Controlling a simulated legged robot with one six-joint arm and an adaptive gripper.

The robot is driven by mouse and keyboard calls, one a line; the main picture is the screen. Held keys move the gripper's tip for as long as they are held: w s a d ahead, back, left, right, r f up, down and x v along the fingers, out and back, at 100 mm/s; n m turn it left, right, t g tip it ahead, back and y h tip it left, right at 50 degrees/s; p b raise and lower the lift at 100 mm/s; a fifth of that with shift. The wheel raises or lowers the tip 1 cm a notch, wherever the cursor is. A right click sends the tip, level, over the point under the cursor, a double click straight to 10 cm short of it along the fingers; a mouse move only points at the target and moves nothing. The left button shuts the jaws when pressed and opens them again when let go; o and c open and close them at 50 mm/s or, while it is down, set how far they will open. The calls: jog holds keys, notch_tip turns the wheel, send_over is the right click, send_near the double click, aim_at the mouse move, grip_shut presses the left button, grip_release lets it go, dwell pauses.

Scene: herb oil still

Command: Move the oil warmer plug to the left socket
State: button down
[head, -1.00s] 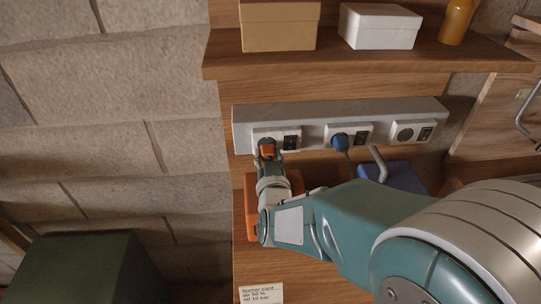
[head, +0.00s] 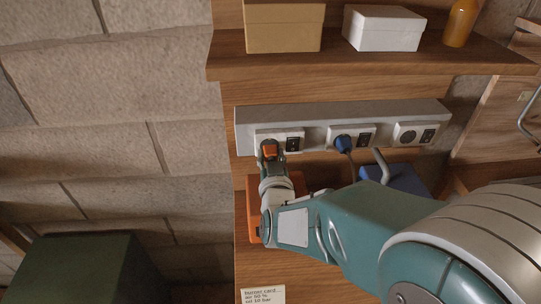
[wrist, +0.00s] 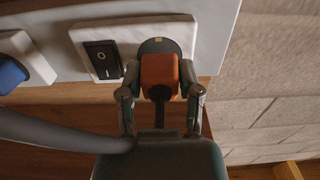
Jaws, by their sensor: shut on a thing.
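The orange plug (head: 269,150) is between the fingers of my gripper (head: 270,157), in front of the left socket (head: 262,135) of the wall strip. In the wrist view, the plug (wrist: 159,75) is held by both fingers of my gripper (wrist: 160,97). It covers the lower part of the round face of the left socket (wrist: 160,46). The plug overlaps the socket; I cannot tell whether its pins are in. An orange box (head: 253,207) stands behind my wrist, partly hidden.
A blue plug (head: 343,144) sits in the middle socket (head: 363,134); the right socket (head: 407,136) is empty. A blue appliance (head: 402,180) stands below. A shelf (head: 370,57) with boxes overhangs the strip (head: 310,115). A dark green block (head: 85,268) is at lower left.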

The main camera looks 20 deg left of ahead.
jog(key=shift+d+r, duration=0.1)
jog(key=shift+d, duration=0.2)
jog(key=shift+s+a, duration=0.1)
jog(key=shift+a, duration=0.3)
jog(key=shift+w+a, duration=0.2)
jog(key=shift+w, duration=0.3)
jog(key=shift+c, duration=1)
grip_release()
